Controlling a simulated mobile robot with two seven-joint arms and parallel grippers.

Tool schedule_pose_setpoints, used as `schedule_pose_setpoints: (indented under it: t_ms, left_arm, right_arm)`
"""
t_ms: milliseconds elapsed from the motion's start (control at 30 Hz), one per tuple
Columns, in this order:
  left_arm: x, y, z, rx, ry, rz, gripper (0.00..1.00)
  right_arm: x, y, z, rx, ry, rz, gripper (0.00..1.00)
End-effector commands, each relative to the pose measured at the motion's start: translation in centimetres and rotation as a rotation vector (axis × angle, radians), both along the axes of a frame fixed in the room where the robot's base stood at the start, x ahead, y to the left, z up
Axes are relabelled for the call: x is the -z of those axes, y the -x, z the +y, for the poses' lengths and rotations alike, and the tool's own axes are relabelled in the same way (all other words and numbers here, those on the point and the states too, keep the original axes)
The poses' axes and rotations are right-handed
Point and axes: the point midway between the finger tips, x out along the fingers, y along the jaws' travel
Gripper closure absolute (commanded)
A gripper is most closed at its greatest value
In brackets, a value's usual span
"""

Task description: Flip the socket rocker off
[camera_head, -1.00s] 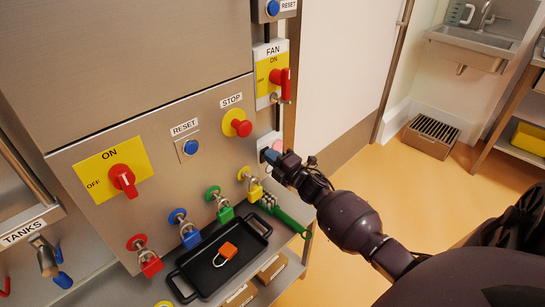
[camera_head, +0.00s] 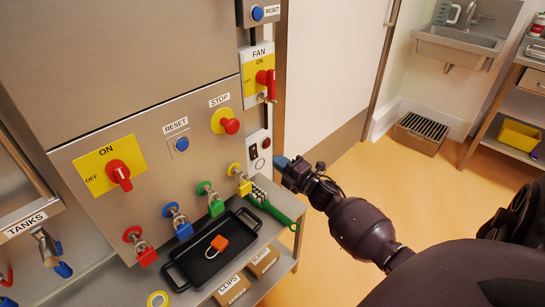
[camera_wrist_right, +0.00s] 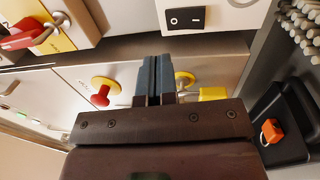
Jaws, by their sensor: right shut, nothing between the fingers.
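In the right wrist view the rocker (camera_wrist_right: 185,18) shows a round mark at one end and a bar at the other; I cannot tell which end is pressed. My right gripper (camera_head: 281,163) is shut and empty, just right of the plate and apart from the rocker. Its blue-grey fingertips (camera_wrist_right: 154,75) are together in the wrist view. My left gripper is not in view.
The red fan handle (camera_head: 266,80) juts out above the plate. A yellow padlock (camera_head: 242,184) hangs to the lower left. A green-handled brush (camera_head: 277,206) and a black tray (camera_head: 215,251) with an orange padlock (camera_head: 218,243) lie on the shelf below. Open floor lies to the right.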

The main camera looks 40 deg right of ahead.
Motion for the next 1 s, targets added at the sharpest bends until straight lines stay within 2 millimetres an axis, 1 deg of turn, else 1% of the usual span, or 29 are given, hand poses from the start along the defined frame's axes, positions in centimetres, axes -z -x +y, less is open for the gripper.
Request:
schedule_pose_setpoints:
  t_ms: [33,200,400,567,1000]
  left_arm:
    - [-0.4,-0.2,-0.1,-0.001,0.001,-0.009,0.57]
    - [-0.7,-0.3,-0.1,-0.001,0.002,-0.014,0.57]
    - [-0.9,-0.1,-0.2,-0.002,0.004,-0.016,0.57]
    - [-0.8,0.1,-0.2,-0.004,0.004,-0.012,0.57]
    - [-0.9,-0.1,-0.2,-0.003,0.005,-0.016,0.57]
  right_arm:
    - [-0.5,0.9,-0.1,0.001,0.0,-0.004,1.0]
    - [-0.7,3.3,-0.3,0.0,0.0,-0.003,1.0]
    - [-0.7,4.9,-0.4,0.0,0.0,-0.002,1.0]
    - [-0.7,5.2,-0.4,0.0,0.0,0.0,1.0]
    - [-0.7,5.1,-0.4,0.0,0.0,0.0,1.0]
